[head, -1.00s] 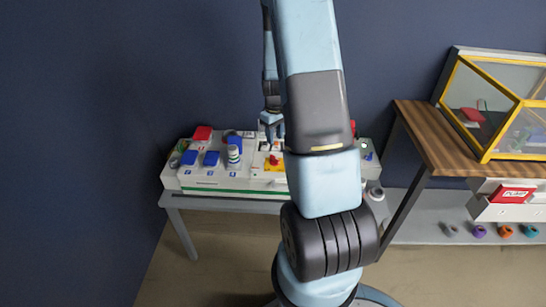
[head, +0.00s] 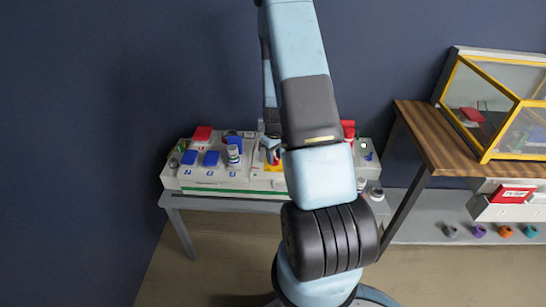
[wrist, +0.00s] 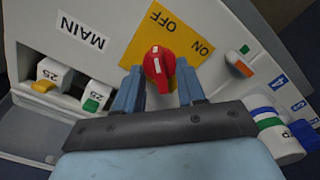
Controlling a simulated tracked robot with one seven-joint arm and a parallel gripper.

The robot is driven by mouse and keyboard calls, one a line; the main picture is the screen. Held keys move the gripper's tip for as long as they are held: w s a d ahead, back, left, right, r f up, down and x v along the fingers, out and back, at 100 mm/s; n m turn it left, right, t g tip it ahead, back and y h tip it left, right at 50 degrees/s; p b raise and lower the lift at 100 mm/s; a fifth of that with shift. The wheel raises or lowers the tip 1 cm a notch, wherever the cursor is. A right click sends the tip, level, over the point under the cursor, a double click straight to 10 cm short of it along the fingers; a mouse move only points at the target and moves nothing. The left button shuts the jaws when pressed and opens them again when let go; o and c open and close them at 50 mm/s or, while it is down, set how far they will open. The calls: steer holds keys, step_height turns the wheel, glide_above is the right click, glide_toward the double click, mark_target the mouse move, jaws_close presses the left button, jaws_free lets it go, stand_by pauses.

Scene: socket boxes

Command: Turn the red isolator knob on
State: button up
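The red isolator knob (wrist: 159,66) sits on a yellow plate (wrist: 140,45) marked OFF and ON. In the wrist view its ridge runs roughly up the picture, and its white mark lies on the side towards OFF. My gripper (wrist: 160,84) is open, with one blue finger on each side of the knob. A narrow gap shows between each finger and the knob. In the head view my gripper (head: 272,153) is down at the panel over the yellow plate, and the arm hides much of that spot.
In the wrist view, a MAIN label (wrist: 82,32) and two white breakers (wrist: 97,96) lie left of the plate. A white, blue and green plug (wrist: 277,135) stands at right. A wooden table (head: 425,130) stands right.

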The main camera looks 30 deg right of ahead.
steer(key=shift+c, duration=0.3)
jaws_close()
steer(key=shift+a, duration=0.15)
